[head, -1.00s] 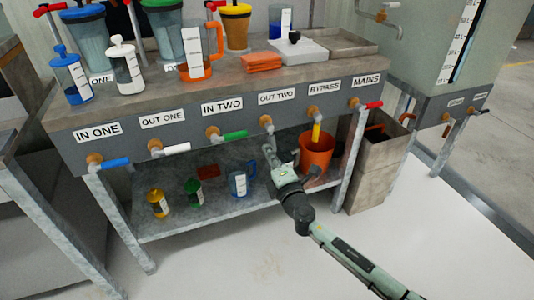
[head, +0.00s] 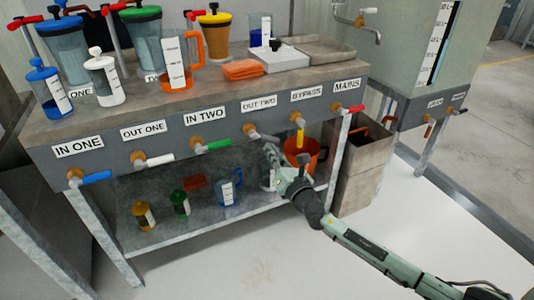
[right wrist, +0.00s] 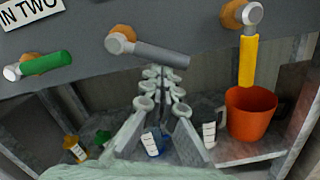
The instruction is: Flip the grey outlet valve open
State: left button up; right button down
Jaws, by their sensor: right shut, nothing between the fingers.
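The grey outlet valve handle (head: 265,136) is under the OUT TWO label (head: 259,103) on the bench's front panel. It points right, nearly level, with its free end slightly low; in the right wrist view the grey handle (right wrist: 160,53) shows clearly. My right gripper (head: 270,150) is shut and empty. In the right wrist view its fingertips (right wrist: 160,73) are just below the handle's outer half; I cannot tell if they touch it. My left gripper is not in view.
The green IN TWO handle (head: 213,144) points right. The yellow BYPASS handle (head: 300,136) hangs down just right of the grey one, above an orange bucket (right wrist: 252,112). Several small jugs and bottles stand on the lower shelf (head: 150,237).

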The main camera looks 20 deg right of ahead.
aim_at(277, 142)
jog(key=r+n, duration=0.1)
jog(key=n, duration=0.1)
jog(key=d+r+n+p, duration=0.1)
jog(key=n, duration=0.1)
jog(key=shift+d, duration=0.2)
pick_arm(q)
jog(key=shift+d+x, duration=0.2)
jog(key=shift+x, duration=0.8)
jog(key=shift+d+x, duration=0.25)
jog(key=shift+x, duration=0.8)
pick_arm(e)
jog(key=shift+w+d+r, duration=0.1)
jog(key=shift+d+r, duration=0.05)
jog(key=shift+r, duration=0.1)
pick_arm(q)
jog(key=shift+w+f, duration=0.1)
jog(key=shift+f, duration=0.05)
